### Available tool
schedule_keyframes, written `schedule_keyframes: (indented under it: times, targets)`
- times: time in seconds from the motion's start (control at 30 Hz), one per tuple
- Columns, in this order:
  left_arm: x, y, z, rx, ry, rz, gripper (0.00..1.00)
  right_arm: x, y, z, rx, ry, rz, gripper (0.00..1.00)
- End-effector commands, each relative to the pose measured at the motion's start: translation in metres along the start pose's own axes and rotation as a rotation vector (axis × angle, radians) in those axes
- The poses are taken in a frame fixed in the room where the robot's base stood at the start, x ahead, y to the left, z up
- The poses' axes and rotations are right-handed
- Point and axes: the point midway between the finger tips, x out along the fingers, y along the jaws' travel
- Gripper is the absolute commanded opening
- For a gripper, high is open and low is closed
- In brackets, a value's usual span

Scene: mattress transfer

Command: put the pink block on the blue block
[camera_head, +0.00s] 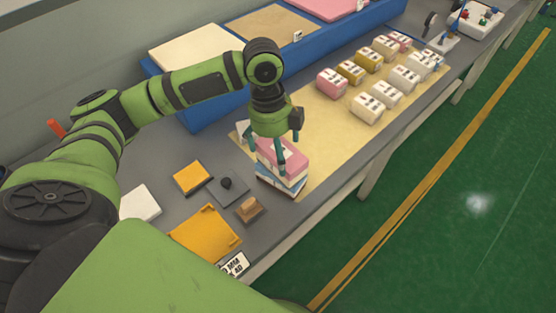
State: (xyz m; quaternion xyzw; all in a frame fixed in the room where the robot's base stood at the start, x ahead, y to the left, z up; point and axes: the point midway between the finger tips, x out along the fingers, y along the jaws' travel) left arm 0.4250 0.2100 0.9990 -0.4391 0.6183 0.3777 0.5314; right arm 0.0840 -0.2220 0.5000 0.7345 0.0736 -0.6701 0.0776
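The pink block (291,154) has a pink top and white sides. It sits on, or just over, the blue block (279,184), of which only a lower blue and white band shows. The two look roughly lined up; I cannot tell whether a thin gap remains. My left gripper (266,148) points down at the pink block, with one finger across its near side and the other by its left end. The fingers stand apart, but I cannot tell whether they press on the block. My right gripper is not in view.
Several small pink, yellow and white blocks (367,107) stand farther along the yellow mat (318,135). A blue platform (205,116) with flat pads lies behind. Orange pieces (206,232), a dark plate (229,189) and a wooden-handled piece (249,209) lie nearer on the grey table.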

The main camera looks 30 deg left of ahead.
Motion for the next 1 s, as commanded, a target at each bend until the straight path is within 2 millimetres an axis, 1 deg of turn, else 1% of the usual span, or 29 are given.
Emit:
schedule_keyframes:
  times: [0.03,0.2,0.3,0.4,0.6,0.87,1.0]
  targets:
    - [-0.011,-0.001,0.001,0.001,-0.002,-0.006,1.0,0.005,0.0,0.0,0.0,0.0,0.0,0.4]
    - [-0.047,-0.001,0.0,0.001,-0.002,-0.005,1.0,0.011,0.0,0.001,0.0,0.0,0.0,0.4]
    - [-0.063,-0.001,0.0,0.0,0.0,-0.004,1.0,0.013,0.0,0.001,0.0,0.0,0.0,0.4]
    - [-0.074,-0.001,0.0,-0.001,0.0,-0.002,1.0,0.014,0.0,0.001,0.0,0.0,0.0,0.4]
    - [-0.082,0.0,0.0,-0.001,0.0,0.001,1.0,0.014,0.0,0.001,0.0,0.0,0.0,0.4]
    - [-0.081,0.0,-0.001,-0.001,0.001,0.001,1.0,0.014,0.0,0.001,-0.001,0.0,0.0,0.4]
    - [-0.076,-0.001,-0.003,-0.005,0.003,-0.002,1.0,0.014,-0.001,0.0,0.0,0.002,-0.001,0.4]
